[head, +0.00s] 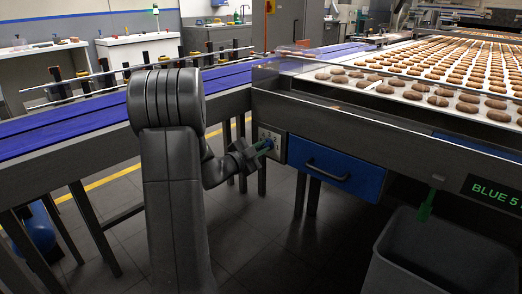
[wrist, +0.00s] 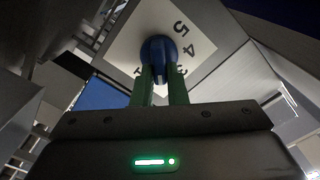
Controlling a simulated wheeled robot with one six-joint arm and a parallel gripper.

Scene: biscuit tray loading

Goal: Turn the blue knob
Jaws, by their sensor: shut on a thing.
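The blue knob (wrist: 158,48) sits on a white dial plate (wrist: 122,45) with the figures 5 and 4 showing to its right, tilted in the wrist view. I cannot tell which figure the knob points at. In the head view my gripper (head: 264,146) reaches to a small pale panel (head: 278,151) left of the blue drawer; the knob is mostly hidden there.
The blue drawer (head: 335,167) with a dark handle is right of the panel. A sign (head: 495,191) reads "BLUE 5", cut off at the edge. A grey bin (head: 440,262) stands below. Biscuits (head: 440,90) cover the conveyor above. A blue belt (head: 60,133) runs at left.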

